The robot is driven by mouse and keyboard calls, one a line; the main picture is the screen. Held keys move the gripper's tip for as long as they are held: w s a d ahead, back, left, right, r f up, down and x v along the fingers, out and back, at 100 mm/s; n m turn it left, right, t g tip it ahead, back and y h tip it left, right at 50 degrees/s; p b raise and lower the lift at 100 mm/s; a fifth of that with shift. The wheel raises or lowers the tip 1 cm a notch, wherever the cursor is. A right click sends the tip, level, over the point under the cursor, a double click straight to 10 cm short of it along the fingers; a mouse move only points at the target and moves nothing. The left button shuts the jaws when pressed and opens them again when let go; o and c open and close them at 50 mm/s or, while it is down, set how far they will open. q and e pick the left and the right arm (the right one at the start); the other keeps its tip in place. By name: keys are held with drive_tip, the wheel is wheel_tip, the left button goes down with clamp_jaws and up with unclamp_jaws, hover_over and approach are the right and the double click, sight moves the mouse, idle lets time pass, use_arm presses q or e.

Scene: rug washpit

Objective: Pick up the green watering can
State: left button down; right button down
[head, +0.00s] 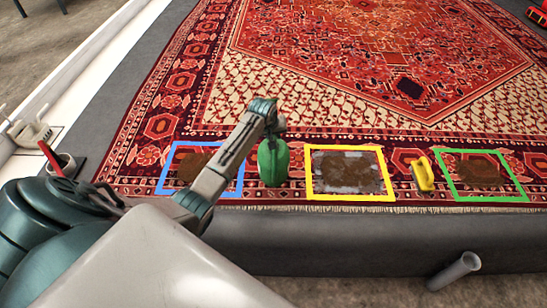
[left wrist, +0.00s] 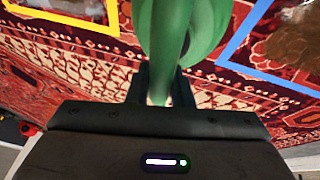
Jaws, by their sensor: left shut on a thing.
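The green watering can (head: 272,163) is in the head view, between the blue and the yellow frames on the rug. In the left wrist view the watering can (left wrist: 185,35) fills the top middle, and a part of it runs down between the two dark fingers. My left gripper (head: 277,125) is at the upper part of the can, shut on it. The fingers also show in the left wrist view (left wrist: 160,88). I cannot tell whether the can touches the rug. My right gripper is in neither view.
A red patterned rug (head: 380,50) lies on a grey surface. A yellow object (head: 422,174) lies between the yellow and green frames. A grey pipe (head: 455,271) sticks out at front right.

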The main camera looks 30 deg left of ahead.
use_arm(q)
drive_tip(key=shift+w+r, duration=0.15)
drive_tip(key=shift+r, duration=0.5)
wheel_tip(320, 180, up, 8)
drive_tip(key=shift+p, duration=1)
drive_tip(key=shift+r, duration=0.45)
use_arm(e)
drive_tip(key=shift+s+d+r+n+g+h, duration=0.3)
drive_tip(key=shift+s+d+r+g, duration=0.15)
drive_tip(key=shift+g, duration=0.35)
use_arm(q)
drive_tip(key=c, duration=2.1)
unclamp_jaws()
clamp_jaws()
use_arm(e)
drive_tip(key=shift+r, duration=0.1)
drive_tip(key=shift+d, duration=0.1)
